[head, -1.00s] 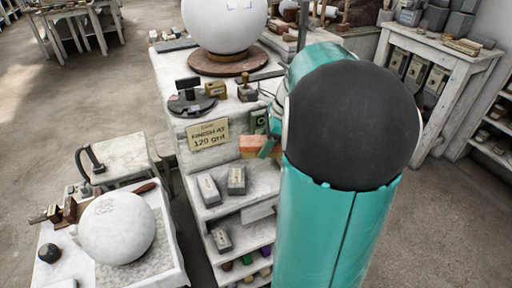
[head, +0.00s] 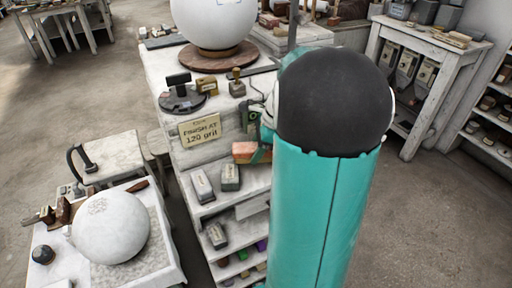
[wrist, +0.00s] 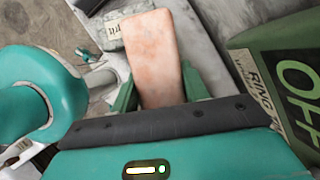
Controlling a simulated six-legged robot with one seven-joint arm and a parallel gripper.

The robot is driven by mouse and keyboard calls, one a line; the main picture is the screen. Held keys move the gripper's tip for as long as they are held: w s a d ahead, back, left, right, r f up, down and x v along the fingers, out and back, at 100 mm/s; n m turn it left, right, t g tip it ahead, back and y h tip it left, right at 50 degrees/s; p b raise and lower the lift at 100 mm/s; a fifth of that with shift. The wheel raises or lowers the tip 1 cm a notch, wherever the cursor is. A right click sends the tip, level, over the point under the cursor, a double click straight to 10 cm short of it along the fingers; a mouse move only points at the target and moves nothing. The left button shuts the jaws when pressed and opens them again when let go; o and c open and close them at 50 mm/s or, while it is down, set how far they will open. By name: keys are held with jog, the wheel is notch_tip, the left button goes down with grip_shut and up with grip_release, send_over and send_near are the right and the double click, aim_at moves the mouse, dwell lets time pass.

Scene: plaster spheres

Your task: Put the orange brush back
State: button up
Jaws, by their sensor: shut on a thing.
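The orange brush (head: 246,151) is a plain orange block in front of the white shelf rack (head: 238,204). In the wrist view the brush (wrist: 153,60) is pale orange and lies lengthwise between the two green fingers. My gripper (wrist: 160,86) is shut on it. In the head view my gripper (head: 262,152) shows only in part, at the right end of the brush, with the arm hiding what lies behind. No bristles show. Whether the brush touches a shelf cannot be told.
Grey blocks (head: 202,186) stand on the shelf left of and below the brush. A sign (head: 200,130) reads "FINISH AT 120 grit". A large white sphere (head: 214,20) stands on the top. A green box marked "OFF" (wrist: 285,75) is close right of my gripper.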

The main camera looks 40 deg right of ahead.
jog(key=shift+f, duration=0.1)
jog(key=o, duration=1.1)
jog(key=shift+c, duration=0.2)
jog(key=shift+r, duration=0.3)
jog(key=v, duration=1.3)
jog(key=s+a+n+t+h, duration=0.1)
jog(key=s+a+n, duration=0.1)
jog(key=a+n, duration=0.6)
jog(key=s+a+f+n+t+h, duration=0.1)
jog(key=s+a+n, duration=0.2)
jog(key=a+n, duration=0.6)
jog(key=s+a+f+n+h, duration=0.1)
jog(key=s+a+n, duration=0.1)
jog(key=a+n, duration=0.6)
jog(key=a, duration=0.6)
jog(key=shift+s+n+t+h, duration=0.3)
jog(key=shift+n+t, duration=0.1)
jog(key=shift+f, duration=0.1)
